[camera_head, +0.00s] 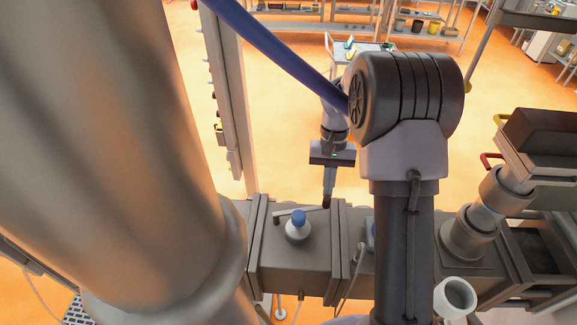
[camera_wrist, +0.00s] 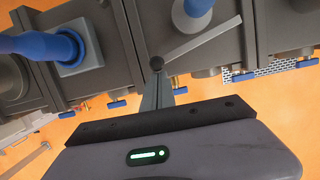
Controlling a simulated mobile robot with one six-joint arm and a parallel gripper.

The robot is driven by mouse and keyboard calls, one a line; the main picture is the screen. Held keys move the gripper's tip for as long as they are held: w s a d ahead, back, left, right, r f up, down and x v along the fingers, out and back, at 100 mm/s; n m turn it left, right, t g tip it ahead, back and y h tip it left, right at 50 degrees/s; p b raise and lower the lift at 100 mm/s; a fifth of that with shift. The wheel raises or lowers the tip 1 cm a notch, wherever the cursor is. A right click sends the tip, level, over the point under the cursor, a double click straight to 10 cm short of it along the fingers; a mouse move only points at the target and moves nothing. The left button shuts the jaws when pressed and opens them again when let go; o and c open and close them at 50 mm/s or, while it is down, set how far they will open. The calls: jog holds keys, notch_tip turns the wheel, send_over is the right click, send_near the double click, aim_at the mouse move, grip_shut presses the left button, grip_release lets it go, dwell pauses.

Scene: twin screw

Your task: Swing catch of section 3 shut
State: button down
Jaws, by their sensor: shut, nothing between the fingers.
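I cannot read which section number this is. I cannot tell whether the fingertips touch the knob.
A blue hose fitting (camera_wrist: 78,50) stands on the neighbouring section. Several blue tabs (camera_wrist: 116,104) line the barrel's edge. A large pipe-mounted unit (camera_head: 490,205) stands at the right. Open orange floor (camera_head: 285,130) lies beyond the barrel, with a trolley (camera_head: 352,50) farther back.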

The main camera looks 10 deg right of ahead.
jog(key=shift+s+m+y+b, duration=0.3)
jog(key=shift+s+m+b, duration=0.8)
jog(key=shift+s+m, duration=0.8)
jog(key=shift+s+f, duration=0.1)
jog(key=shift+s, duration=0.15)
jog(key=s+p+v, duration=0.1)
jog(key=p+v, duration=0.2)
jog(key=v, duration=1.4)
jog(key=shift+r+p, duration=0.35)
jog(key=shift+r, duration=0.15)
jog(key=shift+w, duration=0.15)
jog(key=s+a+f+n+t+b, duration=0.1)
jog(key=s+a+f+t+b, duration=0.1)
jog(key=s+a+f+b, duration=0.3)
jog(key=s+a+f+n+t+b, duration=0.1)
jog(key=s+a+f+t+b, duration=0.2)
jog(key=s+a+f+b, duration=0.2)
jog(key=s+a+f+n+t+b, duration=0.1)
jog(key=s+a+f+t+b, duration=0.2)
jog(key=s+f+b, duration=0.7)
notch_tip(320, 180, down, 6)
jog(key=a+b, duration=0.2)
jog(key=b, duration=0.7)
jog(key=shift+s, duration=0.35)
